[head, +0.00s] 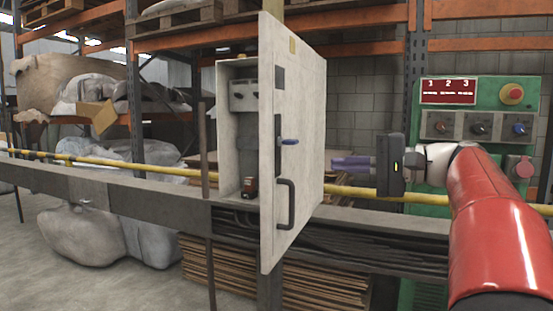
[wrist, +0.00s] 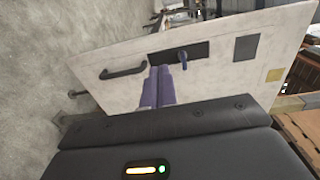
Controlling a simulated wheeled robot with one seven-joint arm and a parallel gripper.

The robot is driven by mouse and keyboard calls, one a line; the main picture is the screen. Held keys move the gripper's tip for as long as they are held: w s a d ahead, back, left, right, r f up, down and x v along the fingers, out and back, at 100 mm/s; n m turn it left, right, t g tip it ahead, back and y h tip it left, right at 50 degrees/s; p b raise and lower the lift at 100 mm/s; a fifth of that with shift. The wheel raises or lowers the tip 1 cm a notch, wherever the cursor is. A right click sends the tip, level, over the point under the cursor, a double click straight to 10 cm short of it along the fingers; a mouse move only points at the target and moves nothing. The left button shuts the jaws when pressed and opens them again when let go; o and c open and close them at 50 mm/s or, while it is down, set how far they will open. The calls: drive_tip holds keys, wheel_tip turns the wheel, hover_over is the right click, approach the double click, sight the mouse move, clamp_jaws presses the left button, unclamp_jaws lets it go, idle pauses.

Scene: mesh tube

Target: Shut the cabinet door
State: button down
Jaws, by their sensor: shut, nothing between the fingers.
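The cabinet door (head: 300,120) is a pale grey panel, standing open and swung out toward the camera. It has a dark curved handle (head: 285,204) low down and a small blue latch knob (head: 289,142) above it. The open cabinet (head: 224,110) behind it shows switchgear inside, partly hidden by the door. My gripper (head: 338,162) is to the right of the door, with its purple fingers together and pointing left toward the door's outer face. In the wrist view the purple fingers (wrist: 160,75) appear before the door (wrist: 210,80), near the handle and knob; contact cannot be told.
A green control panel (head: 470,105) with knobs and a red button stands at the right, behind my arm. A yellow pipe (head: 120,165) and a grey rail (head: 110,195) run across behind. Shelves with sacks are at the left.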

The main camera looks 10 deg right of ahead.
drive_tip(key=d+r, duration=0.1)
approach(271, 152)
drive_tip(key=shift+t+y, duration=0.3)
drive_tip(key=shift+y, duration=0.1)
drive_tip(key=x, duration=0.6)
drive_tip(key=shift+w+a+f, duration=0.25)
drive_tip(key=shift+a+f, duration=0.1)
drive_tip(key=shift+a, duration=0.1)
